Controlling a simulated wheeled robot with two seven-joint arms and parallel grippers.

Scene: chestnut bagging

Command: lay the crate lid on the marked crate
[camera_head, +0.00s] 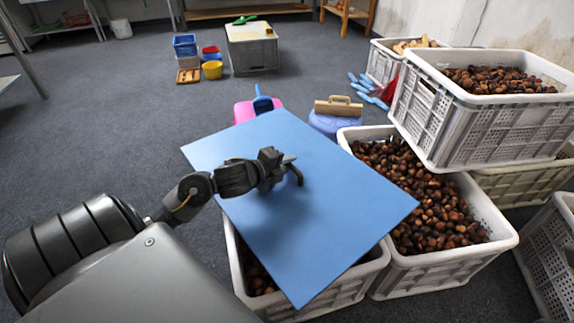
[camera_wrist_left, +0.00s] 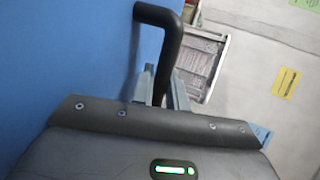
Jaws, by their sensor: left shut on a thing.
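The crate lid (camera_head: 330,230) is a flat blue panel with a black bar handle (camera_head: 297,176). My left gripper (camera_head: 285,163) is shut on this handle. In the left wrist view the handle (camera_wrist_left: 165,45) stands between the gripper's fingers (camera_wrist_left: 160,88), with the blue lid (camera_wrist_left: 65,60) at the left. The lid lies over a white crate (camera_head: 335,298) with chestnuts, turned askew to it. The crate's front and left corner show; the rest is hidden. I cannot tell whether the lid touches its rim. No mark shows on this crate. My right gripper is not in view.
An open white crate of chestnuts (camera_head: 490,243) stands close to the lid's right edge. Another chestnut crate (camera_head: 450,120) is stacked behind it. A blue tub with a brush (camera_head: 338,120) and a pink item (camera_head: 243,112) lie beyond the lid. Floor at left (camera_head: 90,130) is clear.

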